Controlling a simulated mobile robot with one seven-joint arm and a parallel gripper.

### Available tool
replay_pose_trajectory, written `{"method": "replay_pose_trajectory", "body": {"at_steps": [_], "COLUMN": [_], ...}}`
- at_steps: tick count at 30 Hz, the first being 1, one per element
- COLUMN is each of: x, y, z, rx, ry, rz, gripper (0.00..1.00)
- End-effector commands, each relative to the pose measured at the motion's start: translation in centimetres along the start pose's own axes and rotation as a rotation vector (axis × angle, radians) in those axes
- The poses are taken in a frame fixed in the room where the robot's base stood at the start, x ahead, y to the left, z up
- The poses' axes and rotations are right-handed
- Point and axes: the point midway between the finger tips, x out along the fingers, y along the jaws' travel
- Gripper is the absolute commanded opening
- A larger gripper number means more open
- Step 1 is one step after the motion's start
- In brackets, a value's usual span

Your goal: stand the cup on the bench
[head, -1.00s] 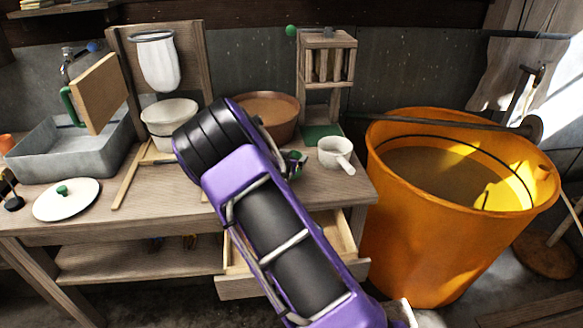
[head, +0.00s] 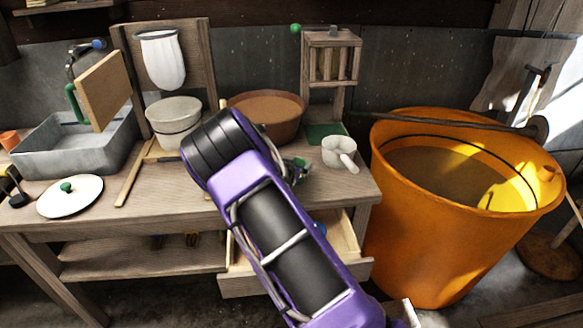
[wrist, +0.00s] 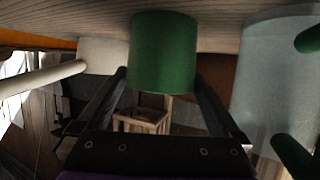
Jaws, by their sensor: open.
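My gripper (wrist: 162,105) is open, its two dark fingers on either side of a green cylinder (wrist: 163,50), with gaps beside it. The wrist view is upside down, with the bench top along its upper edge, and the green cylinder meets the bench there. I cannot tell whether this cylinder is the cup. A pale bluish cylinder (wrist: 270,75) with green handle-like parts stands to its right in that view. A white handled pot (head: 338,152) stands near the right end of the bench (head: 225,205); in the wrist view it seems to be at left (wrist: 100,57). My arm hides most of the gripper in the head view.
Behind my arm are a brown bowl (head: 268,108), a white bowl (head: 174,117) under a hanging white bag (head: 162,62), and a wooden tower (head: 331,62). A grey basin (head: 70,150) and white lid (head: 70,197) are at left. A drawer (head: 345,245) is open; an orange bucket (head: 460,235) stands right.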

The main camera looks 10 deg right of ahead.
Motion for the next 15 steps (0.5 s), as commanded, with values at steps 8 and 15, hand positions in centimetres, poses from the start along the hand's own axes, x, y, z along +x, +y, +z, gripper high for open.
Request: {"method": "replay_pose_trajectory", "body": {"at_steps": [8, 15], "x": [-5.3, -10.0], "y": [-0.1, -0.1], "z": [-0.1, -0.1], "rx": [0.001, 0.000], "ry": [-0.001, 0.000], "rz": [-0.002, -0.002], "gripper": [1.00, 1.00]}}
